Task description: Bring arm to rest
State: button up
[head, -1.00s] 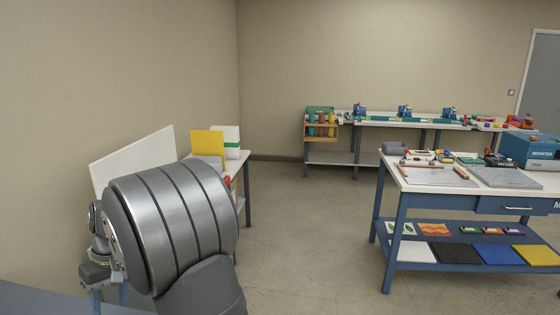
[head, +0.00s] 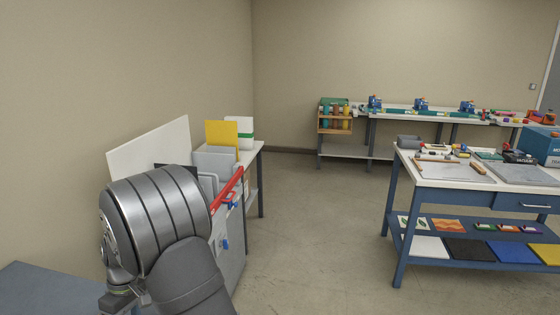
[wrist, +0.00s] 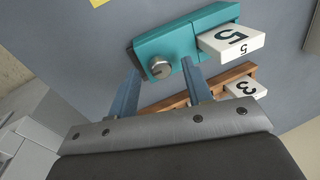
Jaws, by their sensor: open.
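My gripper (wrist: 165,88) shows in the wrist view with its two blue fingers apart and nothing between them. Just beyond the fingertips a teal block with a round metal knob (wrist: 178,48) lies on a blue-grey surface (wrist: 95,60). In the head view my arm fills the lower left, and the gripper itself is mostly hidden behind the arm links.
A white tag marked 5 (wrist: 232,42) sits at the teal block's right end. A wooden piece (wrist: 172,98) with a tag marked 3 (wrist: 243,88) lies close to the fingers. A blue workbench (head: 440,200) stands right; open floor (head: 315,240) lies between.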

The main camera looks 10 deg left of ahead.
jog(key=n, duration=0.3)
jog(key=n+h, duration=0.1)
jog(key=n, duration=0.2)
jog(key=shift+a+n, duration=0.2)
jog(key=shift+n, duration=0.1)
jog(key=n, duration=0.3)
jog(key=n+t+h, duration=0.1)
jog(key=n, duration=0.2)
jog(key=shift+s+a, duration=0.1)
jog(key=shift+s, duration=0.1)
jog(key=m, duration=0.6)
jog(key=shift+w+g+y, duration=0.2)
jog(key=shift+g+y, duration=0.1)
jog(key=shift+g, duration=0.1)
jog(key=m, duration=0.3)
jog(key=m+y, duration=0.1)
jog(key=m, duration=0.1)
jog(key=shift+d+m, duration=0.3)
